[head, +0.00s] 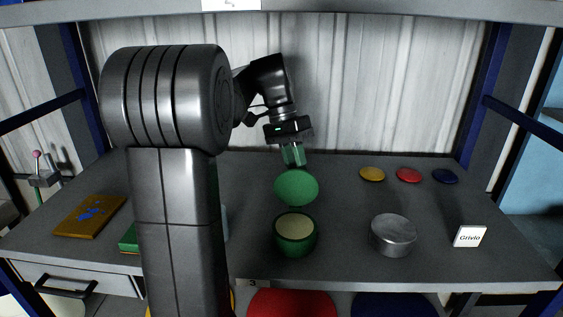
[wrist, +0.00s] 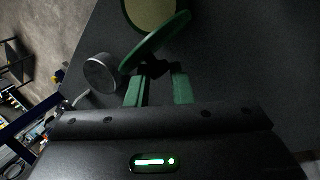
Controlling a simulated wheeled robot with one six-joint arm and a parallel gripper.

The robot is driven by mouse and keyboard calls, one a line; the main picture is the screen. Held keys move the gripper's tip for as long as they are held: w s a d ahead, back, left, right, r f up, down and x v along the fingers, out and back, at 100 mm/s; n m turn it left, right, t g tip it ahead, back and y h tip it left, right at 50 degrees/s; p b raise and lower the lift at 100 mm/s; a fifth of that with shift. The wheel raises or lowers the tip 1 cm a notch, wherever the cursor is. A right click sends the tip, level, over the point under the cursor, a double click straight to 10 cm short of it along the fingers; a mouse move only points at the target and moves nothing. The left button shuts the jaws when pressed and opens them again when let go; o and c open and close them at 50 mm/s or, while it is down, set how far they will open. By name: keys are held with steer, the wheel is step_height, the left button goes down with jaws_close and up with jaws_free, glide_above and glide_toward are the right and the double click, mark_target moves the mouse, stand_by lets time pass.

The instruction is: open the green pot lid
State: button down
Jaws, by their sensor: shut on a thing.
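The green pot (head: 295,240) stands on the grey bench, and its pale inside shows from above. Its mouth also shows at the top of the wrist view (wrist: 152,12). The green lid (head: 296,187) is off the pot, tilted, and held above and behind it in the head view. My gripper (head: 293,155) is shut on the lid from above. In the wrist view, the lid (wrist: 158,42) is edge-on just beyond the green fingers (wrist: 158,90), with a dark knob between them.
A grey metal tin (head: 393,235) stands right of the pot, near a white "Grivio" card (head: 469,237). Yellow (head: 372,174), red (head: 408,175) and blue (head: 445,176) discs lie at the back right. An orange board (head: 90,216) lies at left. A shelf edge (head: 420,15) runs overhead.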

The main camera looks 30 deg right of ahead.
steer(key=shift+w+d+f+g+y, duration=0.2)
steer(key=shift+w+f+g+y, duration=0.15)
steer(key=shift+w+f+g, duration=0.15)
steer(key=shift+w+d+f+g+y, duration=0.15)
steer(key=shift+w+f+g+y, duration=0.25)
steer(key=shift+g, duration=0.1)
